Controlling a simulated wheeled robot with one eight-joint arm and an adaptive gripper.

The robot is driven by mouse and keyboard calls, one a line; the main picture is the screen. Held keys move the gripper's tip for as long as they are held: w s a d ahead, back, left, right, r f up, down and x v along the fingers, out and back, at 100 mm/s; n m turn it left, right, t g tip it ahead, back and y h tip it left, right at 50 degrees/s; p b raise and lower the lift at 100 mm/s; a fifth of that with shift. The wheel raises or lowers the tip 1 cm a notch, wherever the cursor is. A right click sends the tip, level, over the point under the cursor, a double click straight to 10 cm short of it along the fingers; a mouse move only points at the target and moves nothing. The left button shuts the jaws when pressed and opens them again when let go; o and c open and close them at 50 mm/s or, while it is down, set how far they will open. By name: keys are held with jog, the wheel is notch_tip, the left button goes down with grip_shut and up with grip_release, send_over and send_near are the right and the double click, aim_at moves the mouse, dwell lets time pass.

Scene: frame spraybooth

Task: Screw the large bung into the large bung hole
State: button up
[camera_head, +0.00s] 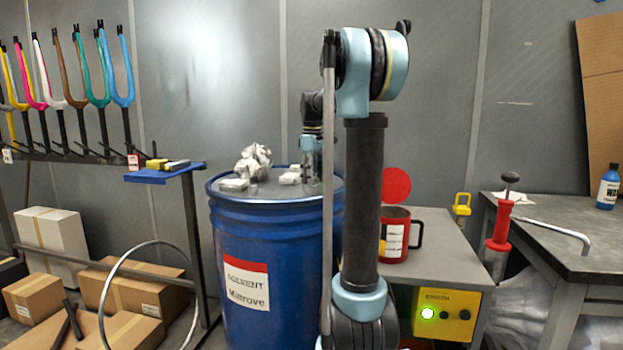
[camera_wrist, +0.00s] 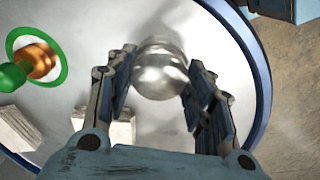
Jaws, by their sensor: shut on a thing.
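The large bung (camera_wrist: 160,70) is a round silvery metal piece in the wrist view, over the lid of the blue drum (camera_head: 265,235). My gripper (camera_wrist: 160,88) points down at the lid with its two fingers shut on the bung's sides. In the head view my gripper (camera_head: 311,168) is low over the drum top, partly behind my arm. The bung hole does not show; I cannot tell how deep the bung sits. A small copper-coloured fitting (camera_wrist: 40,62) inside a green ring (camera_wrist: 62,72) is on the lid at left, with a green knob (camera_wrist: 12,77) beside it.
On the drum top lie a crumpled white rag (camera_head: 253,162) and pale blocks (camera_head: 234,184). A blue shelf (camera_head: 165,172) stands left of the drum. A red mug (camera_head: 394,240) and a yellow control box (camera_head: 445,313) are at the bench to the right.

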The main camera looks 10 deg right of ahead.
jog(key=m, duration=0.4)
jog(key=shift+m, duration=0.3)
dwell(0.4)
jog(key=m, duration=0.4)
jog(key=shift+m, duration=0.3)
jog(key=o, duration=0.7)
jog(key=shift+o, duration=0.2)
